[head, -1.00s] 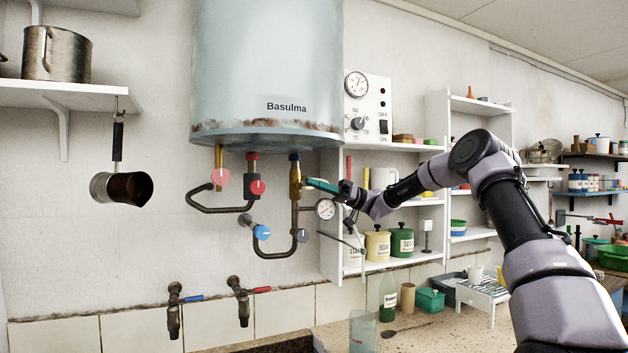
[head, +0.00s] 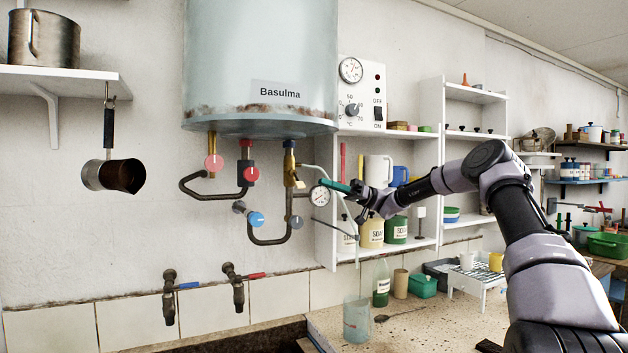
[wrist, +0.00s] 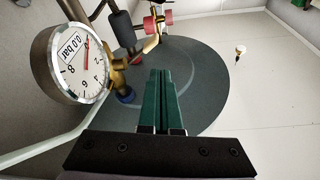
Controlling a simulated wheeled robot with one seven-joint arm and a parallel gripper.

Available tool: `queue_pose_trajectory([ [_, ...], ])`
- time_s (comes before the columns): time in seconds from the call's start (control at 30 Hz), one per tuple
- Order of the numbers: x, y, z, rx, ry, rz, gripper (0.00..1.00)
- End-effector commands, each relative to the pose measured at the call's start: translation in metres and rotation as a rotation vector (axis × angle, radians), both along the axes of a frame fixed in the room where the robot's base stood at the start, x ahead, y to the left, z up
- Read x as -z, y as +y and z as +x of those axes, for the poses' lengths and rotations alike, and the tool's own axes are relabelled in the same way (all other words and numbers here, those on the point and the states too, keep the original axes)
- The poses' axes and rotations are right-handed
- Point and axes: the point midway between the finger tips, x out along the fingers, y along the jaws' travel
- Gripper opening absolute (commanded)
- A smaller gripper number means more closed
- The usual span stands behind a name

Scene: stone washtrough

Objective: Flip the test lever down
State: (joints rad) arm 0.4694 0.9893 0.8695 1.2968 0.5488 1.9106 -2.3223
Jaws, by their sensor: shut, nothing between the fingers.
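A brass valve (head: 290,168) sits on the pipe under the blue-capped outlet of the water heater (head: 262,60). A small brass tab (head: 300,183), which looks like the test lever, sticks out on its right side. It is too small to tell its exact tilt. My gripper (head: 323,183) is just right of the tab, with a small gap in the head view. Its green fingers are pressed together and empty. In the wrist view the fingers (wrist: 164,72) point at the heater's dark round underside (wrist: 205,85), with brass fittings (wrist: 117,76) to their left.
A round pressure gauge (head: 320,195) hangs close to my fingers; in the wrist view its dial (wrist: 72,65) is at left, marked 0.0 bar. Red knobs (head: 251,174) and a blue knob (head: 256,219) are on neighbouring pipes. Shelves (head: 388,250) with jars stand behind my gripper.

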Motion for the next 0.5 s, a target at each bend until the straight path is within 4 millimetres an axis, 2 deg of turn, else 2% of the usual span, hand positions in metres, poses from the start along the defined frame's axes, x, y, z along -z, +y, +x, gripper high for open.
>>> queue_pose_trajectory([
  [0.03, 0.003, -0.010, 0.004, 0.003, 0.001, 0.002, 0.00],
  [0.2, 0.011, -0.031, 0.011, 0.001, 0.000, 0.001, 0.00],
  [0.5, 0.013, -0.038, 0.013, -0.001, -0.001, 0.001, 0.00],
])
